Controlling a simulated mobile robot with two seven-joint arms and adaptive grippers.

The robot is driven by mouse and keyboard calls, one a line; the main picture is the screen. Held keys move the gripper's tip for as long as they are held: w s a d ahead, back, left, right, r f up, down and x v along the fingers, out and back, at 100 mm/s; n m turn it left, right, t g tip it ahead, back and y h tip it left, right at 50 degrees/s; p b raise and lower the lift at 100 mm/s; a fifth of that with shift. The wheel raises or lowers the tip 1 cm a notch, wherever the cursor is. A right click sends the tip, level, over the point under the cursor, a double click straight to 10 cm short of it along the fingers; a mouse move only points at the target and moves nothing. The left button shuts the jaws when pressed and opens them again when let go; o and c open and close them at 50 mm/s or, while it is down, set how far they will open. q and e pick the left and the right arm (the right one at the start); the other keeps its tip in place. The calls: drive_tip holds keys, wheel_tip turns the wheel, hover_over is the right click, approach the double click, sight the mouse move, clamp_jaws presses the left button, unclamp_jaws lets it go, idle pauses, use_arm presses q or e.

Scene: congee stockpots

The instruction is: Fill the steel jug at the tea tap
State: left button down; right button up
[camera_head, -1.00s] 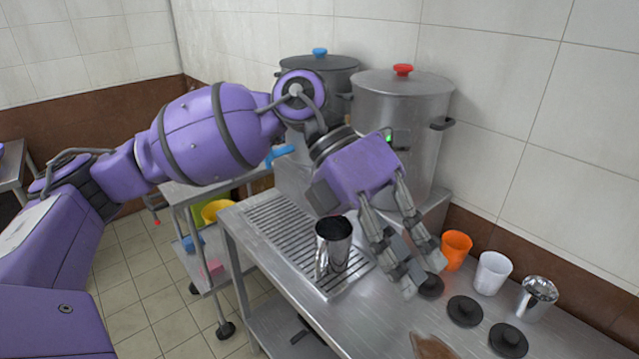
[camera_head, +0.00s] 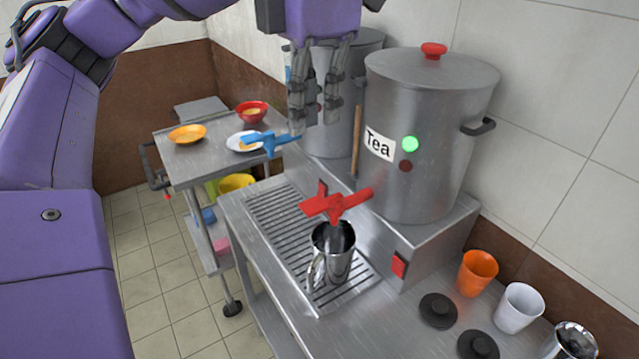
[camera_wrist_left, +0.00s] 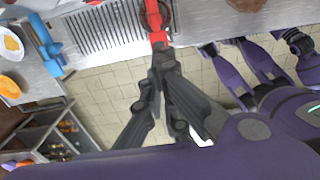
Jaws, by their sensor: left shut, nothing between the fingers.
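The steel jug (camera_head: 340,266) stands upright on the slotted drip tray (camera_head: 268,222), its mouth under the red tea tap (camera_head: 337,204). The tap's nozzle hides part of the mouth, and I cannot tell whether liquid runs or how full the jug is. The tap belongs to the large steel pot (camera_head: 440,130) labelled Tea, which shows a lit green light (camera_head: 410,144). My left gripper (camera_head: 312,125) is shut and empty, above and behind the tap in the head picture. In the left wrist view its fingertips (camera_wrist_left: 163,58) appear close to the red tap (camera_wrist_left: 155,20); contact is unclear.
A second pot with a blue tap (camera_head: 270,141) stands behind. An orange cup (camera_head: 477,273), a white cup (camera_head: 519,307), another steel vessel (camera_head: 572,343) and black lids (camera_head: 438,310) occupy the counter's right. A trolley (camera_head: 185,168) with bowls stands left.

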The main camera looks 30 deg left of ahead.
use_arm(q)
drive_tip(key=b, duration=0.2)
hover_over(314, 206)
wheel_tip(314, 206, down, 6)
wheel_tip(314, 206, down, 7)
drive_tip(key=shift+r, duration=0.1)
drive_tip(key=shift+f, duration=0.55)
drive_tip(key=shift+f, duration=0.1)
